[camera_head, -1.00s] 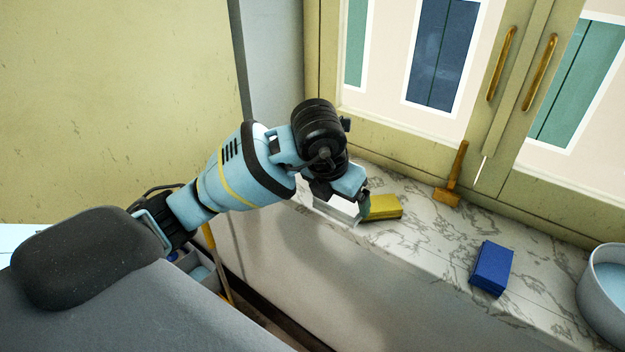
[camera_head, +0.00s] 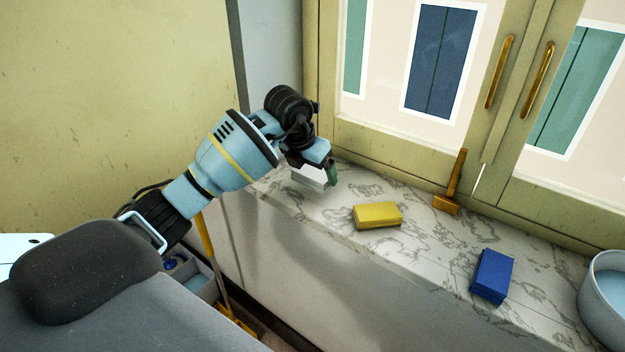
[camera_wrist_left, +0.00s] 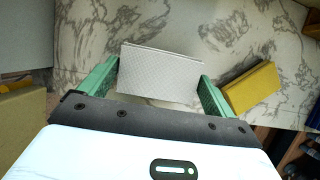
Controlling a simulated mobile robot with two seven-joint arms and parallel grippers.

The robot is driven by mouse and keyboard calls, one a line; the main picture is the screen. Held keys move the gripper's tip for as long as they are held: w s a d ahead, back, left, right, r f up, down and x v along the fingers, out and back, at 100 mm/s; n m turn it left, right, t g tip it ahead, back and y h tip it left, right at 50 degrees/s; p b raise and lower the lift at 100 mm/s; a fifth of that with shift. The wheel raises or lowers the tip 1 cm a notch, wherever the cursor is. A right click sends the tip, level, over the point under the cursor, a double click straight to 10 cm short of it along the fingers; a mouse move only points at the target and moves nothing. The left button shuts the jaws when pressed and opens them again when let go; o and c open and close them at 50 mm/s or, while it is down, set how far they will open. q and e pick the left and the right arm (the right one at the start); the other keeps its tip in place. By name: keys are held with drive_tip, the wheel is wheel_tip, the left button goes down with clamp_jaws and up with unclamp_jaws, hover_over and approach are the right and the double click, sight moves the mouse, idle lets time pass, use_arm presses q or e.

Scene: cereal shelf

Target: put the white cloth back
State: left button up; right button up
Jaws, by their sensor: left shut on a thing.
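My left gripper (camera_head: 320,177) is shut on the white cloth (camera_head: 309,176), a flat white block. In the head view the cloth hangs under the gripper at the left end of the marble ledge (camera_head: 420,225), partly hidden by it. In the left wrist view the cloth (camera_wrist_left: 160,74) sits between the two green fingers (camera_wrist_left: 160,85). I cannot tell whether its underside touches the marble. My right gripper is not in view.
A yellow cloth (camera_head: 378,215) lies on the ledge just right of my left gripper. A brown-handled tool (camera_head: 452,185), a blue block (camera_head: 492,275) and a grey bowl (camera_head: 605,305) stand farther right. Cabinet doors rise behind.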

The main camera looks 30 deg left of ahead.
sight(310, 174)
use_arm(q)
drive_tip(key=shift+f, duration=1.7)
drive_tip(key=shift+f, duration=0.15)
drive_tip(key=o, duration=0.6)
drive_tip(key=v, duration=1.2)
drive_tip(key=shift+r, duration=0.25)
